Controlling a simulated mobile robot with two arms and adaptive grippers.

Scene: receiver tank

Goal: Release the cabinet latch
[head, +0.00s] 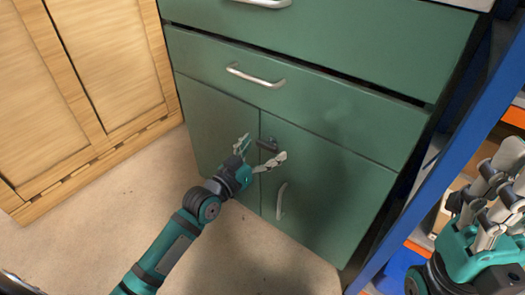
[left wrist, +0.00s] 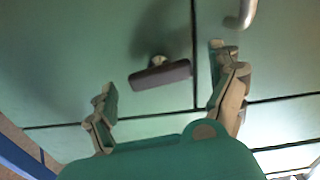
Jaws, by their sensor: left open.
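The cabinet latch (head: 268,144) is a small dark bar on the green cabinet (head: 333,165), beside the seam between the two lower doors. It also shows in the left wrist view as a dark bar (left wrist: 160,75) on a pale round mount. My left gripper (head: 262,149) is open in front of the latch, one finger on each side of it. In the left wrist view the fingers (left wrist: 164,72) look apart from the bar, and the bar lies beyond them. My right gripper (head: 492,190) is at the right edge, away from the cabinet; its opening is unclear.
A curved door handle (head: 281,201) sits below the latch. Drawer handles (head: 255,76) are above. A wooden cabinet (head: 90,80) stands at the left, and a blue shelf post (head: 445,150) at the right. The floor (head: 110,235) in front is clear.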

